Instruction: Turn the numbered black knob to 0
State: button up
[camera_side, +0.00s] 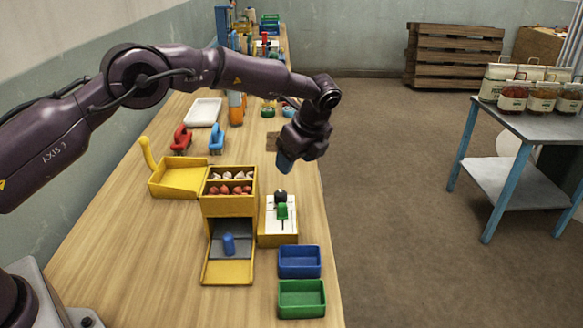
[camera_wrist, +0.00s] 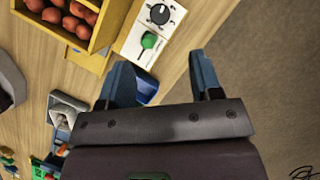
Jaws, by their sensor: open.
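The black knob (camera_wrist: 160,14) sits on a white panel with a ring of marks around it, at the top of the wrist view. The numbers are too small to read there. In the side view the black knob (camera_side: 281,196) is at the far end of the white-topped yellow box (camera_side: 278,238), beyond a green lever (camera_side: 283,211). The green lever (camera_wrist: 149,41) also shows in the wrist view. My gripper (camera_wrist: 166,75) has its two blue fingers wide apart with nothing between them. In the side view my gripper (camera_side: 284,163) hangs above and beyond the knob, apart from it.
A yellow bin (camera_side: 228,206) with red and whitish items stands left of the knob box. A blue tray (camera_side: 300,262) and a green tray (camera_side: 302,299) lie nearer. Red and blue clamp-like objects (camera_side: 181,138) stand farther back. Right of the table is open floor.

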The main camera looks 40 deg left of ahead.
aim_at(280, 193)
jog(key=shift+r, duration=0.1)
jog(key=shift+a, duration=0.1)
jog(key=shift+c, duration=1.3)
jog(key=a+n, duration=0.1)
jog(key=a, duration=0.1)
jog(key=a+n+h, duration=0.1)
jog(key=a, duration=0.1)
jog(key=a+r+n, duration=0.1)
jog(key=n, duration=0.1)
jog(key=shift+s+a+g+h, duration=0.1)
jog(key=shift+a+g+h, duration=0.2)
jog(key=shift+a, duration=0.1)
jog(key=f+n+h, duration=0.1)
jog(key=f, duration=0.3)
jog(key=f+n+h, duration=0.1)
jog(key=f+n, duration=0.1)
jog(key=f, duration=0.2)
jog(key=f+n, duration=0.1)
jog(key=f, duration=0.3)
jog(key=shift+w+d+f+n+h, duration=0.2)
jog(key=shift+d+f+n+h, duration=0.05)
jog(key=shift+d+n+h, duration=0.15)
jog(key=c, duration=0.7)
jog(key=shift+o, duration=0.2)
